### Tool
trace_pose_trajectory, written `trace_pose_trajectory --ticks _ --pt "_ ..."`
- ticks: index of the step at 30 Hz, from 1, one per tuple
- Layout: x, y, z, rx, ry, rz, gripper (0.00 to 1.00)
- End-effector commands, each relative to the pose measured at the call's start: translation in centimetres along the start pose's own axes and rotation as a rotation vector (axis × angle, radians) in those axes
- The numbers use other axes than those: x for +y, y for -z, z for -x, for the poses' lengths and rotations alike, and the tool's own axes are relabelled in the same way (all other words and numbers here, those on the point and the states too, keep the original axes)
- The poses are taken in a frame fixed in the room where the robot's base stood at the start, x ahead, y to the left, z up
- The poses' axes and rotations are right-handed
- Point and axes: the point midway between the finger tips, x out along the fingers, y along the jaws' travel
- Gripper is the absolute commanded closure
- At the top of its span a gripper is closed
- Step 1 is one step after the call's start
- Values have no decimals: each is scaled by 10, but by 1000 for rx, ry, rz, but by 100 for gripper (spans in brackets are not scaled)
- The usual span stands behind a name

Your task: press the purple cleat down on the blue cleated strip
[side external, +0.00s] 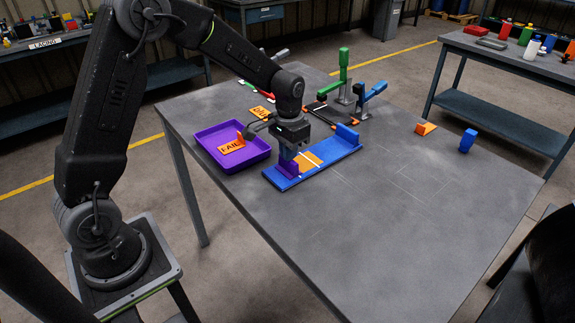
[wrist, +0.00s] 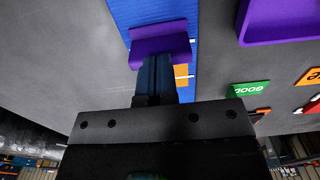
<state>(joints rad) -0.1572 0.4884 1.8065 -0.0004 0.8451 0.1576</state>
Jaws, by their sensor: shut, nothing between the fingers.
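The blue cleated strip (side external: 333,158) lies on the grey table, with an orange patch (side external: 309,160) and white lines across its middle and a blue cleat (side external: 347,135) at its far end. The purple cleat (side external: 287,168) stands at the strip's near left end; it also shows in the wrist view (wrist: 160,46), across the blue strip (wrist: 150,10). My gripper (side external: 290,156) points down at the purple cleat, its fingers together and empty. In the wrist view the fingertips (wrist: 155,62) overlap the cleat's edge. I cannot tell whether they touch it.
A purple tray (side external: 262,160) with an orange FAIL tag (side external: 232,146) stands left of the strip. A green clamp (side external: 344,75) and a blue clamp (side external: 369,95) stand behind. An orange wedge (side external: 425,128) and a blue block (side external: 467,140) lie right. The front table is clear.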

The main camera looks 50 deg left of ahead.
Motion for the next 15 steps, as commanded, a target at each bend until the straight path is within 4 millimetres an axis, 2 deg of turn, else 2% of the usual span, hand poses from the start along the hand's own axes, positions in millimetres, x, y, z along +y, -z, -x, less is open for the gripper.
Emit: trace_pose_trajectory --ticks 9,15 --pt "0 -1 -4 -5 0 -1 100" --pt "0 0 8 -3 0 -1 100"
